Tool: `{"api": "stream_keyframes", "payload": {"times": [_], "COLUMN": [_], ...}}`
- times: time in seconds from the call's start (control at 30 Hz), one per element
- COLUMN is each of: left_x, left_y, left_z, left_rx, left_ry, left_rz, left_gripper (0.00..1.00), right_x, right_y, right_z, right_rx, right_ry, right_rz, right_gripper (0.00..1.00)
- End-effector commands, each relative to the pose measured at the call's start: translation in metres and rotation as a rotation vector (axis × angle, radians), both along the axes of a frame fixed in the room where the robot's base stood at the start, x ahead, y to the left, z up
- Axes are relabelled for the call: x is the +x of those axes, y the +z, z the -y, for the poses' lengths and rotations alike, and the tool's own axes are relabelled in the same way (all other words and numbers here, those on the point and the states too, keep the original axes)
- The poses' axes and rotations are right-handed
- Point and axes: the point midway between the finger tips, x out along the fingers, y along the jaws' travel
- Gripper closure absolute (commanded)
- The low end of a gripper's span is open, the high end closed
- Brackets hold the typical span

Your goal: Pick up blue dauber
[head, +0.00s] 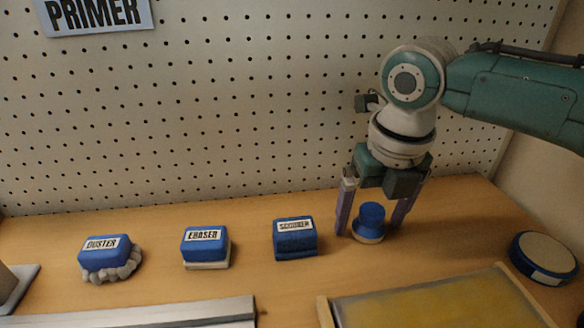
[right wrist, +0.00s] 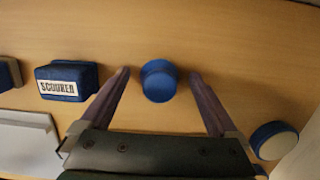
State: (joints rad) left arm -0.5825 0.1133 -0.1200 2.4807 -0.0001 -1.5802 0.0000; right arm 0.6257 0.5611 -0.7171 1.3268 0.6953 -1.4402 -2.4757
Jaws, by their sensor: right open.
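The blue dauber (head: 370,221) is a small round blue knob on a pale base, standing upright on the wooden bench at the right of centre. My right gripper (head: 370,230) points down over it, open, with one finger on each side. In the right wrist view the dauber (right wrist: 158,81) lies between the tips of the right gripper (right wrist: 160,73), with a visible gap on both sides. The fingers do not appear to touch it. My left gripper is not in view.
Left of the dauber stand a blue scourer (head: 295,240), a blue eraser (head: 206,248) and a blue duster (head: 108,258). A round blue item (head: 543,258) lies at the right. A yellowish framed tray (head: 435,308) is in front. A pegboard (head: 220,110) rises behind.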

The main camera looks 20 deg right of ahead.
Motion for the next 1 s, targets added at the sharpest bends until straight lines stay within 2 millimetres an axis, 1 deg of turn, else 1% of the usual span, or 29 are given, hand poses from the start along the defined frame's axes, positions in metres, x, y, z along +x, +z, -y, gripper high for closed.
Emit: {"api": "stream_keyframes", "payload": {"times": [0.07,0.17,0.9,0.93,1.0], "left_x": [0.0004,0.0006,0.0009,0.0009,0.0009], "left_y": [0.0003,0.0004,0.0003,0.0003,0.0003], "left_z": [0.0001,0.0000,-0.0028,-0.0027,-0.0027], "left_rx": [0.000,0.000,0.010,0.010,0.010], "left_ry": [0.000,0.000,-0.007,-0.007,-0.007], "left_rz": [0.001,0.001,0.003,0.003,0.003], "left_gripper": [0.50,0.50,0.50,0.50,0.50], "right_x": [0.0000,0.0000,0.0001,0.0001,0.0001], "right_y": [0.0004,0.0005,0.0009,0.0009,0.0009], "right_z": [-0.0001,-0.0001,-0.0002,-0.0002,-0.0002], "right_rx": [0.000,0.000,0.001,0.001,0.001], "right_ry": [0.000,0.000,0.000,0.000,0.000], "right_rz": [0.000,0.000,0.000,0.000,0.000], "right_gripper": [0.04,0.14,0.97,1.00,1.00]}}
